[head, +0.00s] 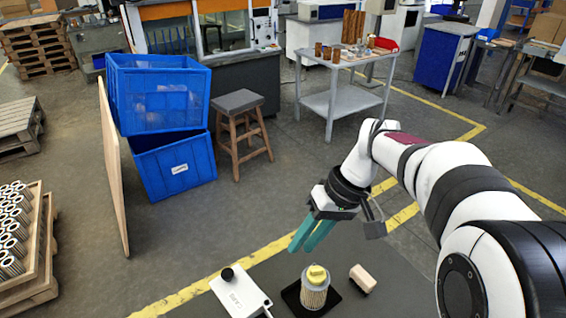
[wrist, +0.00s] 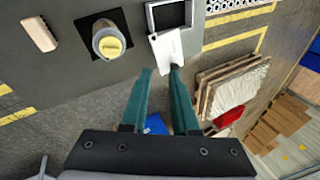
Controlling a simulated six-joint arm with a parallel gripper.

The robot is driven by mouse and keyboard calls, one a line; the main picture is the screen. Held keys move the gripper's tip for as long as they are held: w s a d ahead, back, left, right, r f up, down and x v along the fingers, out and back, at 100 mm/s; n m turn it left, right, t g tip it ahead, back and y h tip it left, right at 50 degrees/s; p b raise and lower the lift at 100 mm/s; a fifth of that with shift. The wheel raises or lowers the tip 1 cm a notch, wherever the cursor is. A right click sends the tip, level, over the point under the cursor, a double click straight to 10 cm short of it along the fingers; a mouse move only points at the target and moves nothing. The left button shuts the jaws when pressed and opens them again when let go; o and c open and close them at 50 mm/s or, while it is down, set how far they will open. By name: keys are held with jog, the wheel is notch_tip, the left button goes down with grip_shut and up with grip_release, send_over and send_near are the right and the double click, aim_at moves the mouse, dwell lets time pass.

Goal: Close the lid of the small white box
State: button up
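A black knob (head: 227,274) is at the lid's far end. My gripper (head: 299,249) has teal fingers that are apart and empty. In the wrist view, my gripper (wrist: 160,71) has the knob just beside its right fingertip; contact cannot be told.
A filter cartridge (head: 314,291) with a yellow top stands on a black square mat (head: 291,293) right of the box. A tan block (head: 362,278) lies farther right. Blue crates (head: 172,165) and a wooden stool (head: 238,103) stand on the floor beyond the work surface.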

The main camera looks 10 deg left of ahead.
jog(key=w+a+f+n, duration=0.2)
jog(key=w, duration=0.1)
jog(key=w+a+f+n+y, duration=0.1)
jog(key=w+a+f+n, duration=0.1)
jog(key=w+a+f, duration=0.1)
jog(key=w+a+f+n+g, duration=0.1)
jog(key=w+a+f+n, duration=0.2)
jog(key=shift+w+a+y, duration=0.2)
jog(key=shift+w+y, duration=0.1)
jog(key=shift+w, duration=0.05)
grip_shut()
send_over(242, 271)
jog(key=w, duration=0.1)
notch_tip(242, 271, down, 9)
jog(key=shift+s, duration=0.5)
